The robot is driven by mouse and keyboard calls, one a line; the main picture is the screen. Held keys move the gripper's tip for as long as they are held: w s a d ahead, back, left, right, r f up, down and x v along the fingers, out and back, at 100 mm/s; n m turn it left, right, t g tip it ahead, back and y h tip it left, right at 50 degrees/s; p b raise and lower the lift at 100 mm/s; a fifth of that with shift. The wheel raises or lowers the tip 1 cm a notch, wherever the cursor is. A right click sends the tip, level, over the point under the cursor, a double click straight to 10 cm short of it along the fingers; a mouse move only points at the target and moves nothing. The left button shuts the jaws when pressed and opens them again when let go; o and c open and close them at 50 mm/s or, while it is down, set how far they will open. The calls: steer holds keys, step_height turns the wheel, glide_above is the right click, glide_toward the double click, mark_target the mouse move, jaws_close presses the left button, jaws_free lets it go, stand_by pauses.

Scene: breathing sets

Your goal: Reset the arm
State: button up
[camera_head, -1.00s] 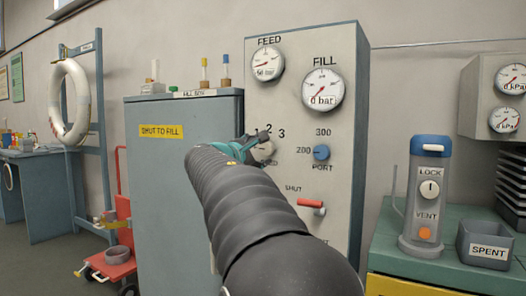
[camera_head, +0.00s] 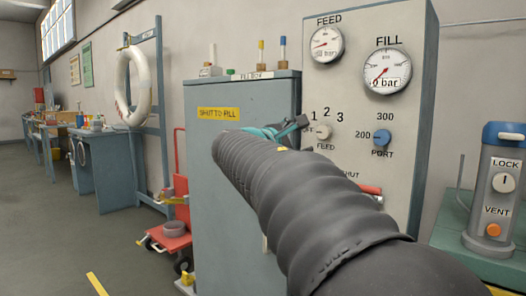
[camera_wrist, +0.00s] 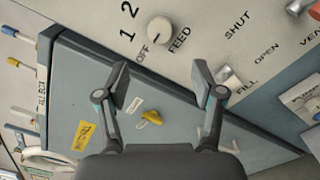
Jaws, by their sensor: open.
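My gripper (camera_wrist: 160,95) is open and empty in the wrist view, its two fingers spread apart in front of the fill panel. In the head view my gripper (camera_head: 300,123) shows small at the end of my dark ribbed arm, near the panel's feed knob (camera_head: 323,131). The feed knob also shows in the wrist view (camera_wrist: 159,30), beyond the fingertips and apart from them. My arm crosses the lower part of the panel (camera_head: 400,150) and partly hides the red-handled lever (camera_head: 370,189).
A grey-blue fill box (camera_head: 225,160) with a yellow label stands left of the panel. A red cart (camera_head: 172,238) is beside it. A canister with a blue top (camera_head: 497,190) stands on a green bench at right. Open floor (camera_head: 60,230) lies at left.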

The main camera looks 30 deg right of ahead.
steer(key=s+a+f+m+g+y, duration=0.1)
steer(key=s+a+f+m+y, duration=0.15)
steer(key=f, duration=0.45)
steer(key=s+a+f+m+y, duration=0.1)
steer(key=a+f+m+y, duration=0.15)
steer(key=f, duration=0.55)
steer(key=s+a+f+m+g+y, duration=0.1)
steer(key=s+a+f+y, duration=0.15)
steer(key=f, duration=0.45)
steer(key=s+a+f+m+y, duration=0.2)
steer(key=s+a+f+y, duration=0.2)
steer(key=s+a, duration=0.5)
steer(key=s+a+f+m+y, duration=0.3)
steer(key=s+a+f+y, duration=0.2)
steer(key=s+a+f, duration=0.3)
steer(key=s+a, duration=0.1)
steer(key=s, duration=0.1)
steer(key=shift+s+f+t, duration=0.35)
steer(key=shift+f+t, duration=0.05)
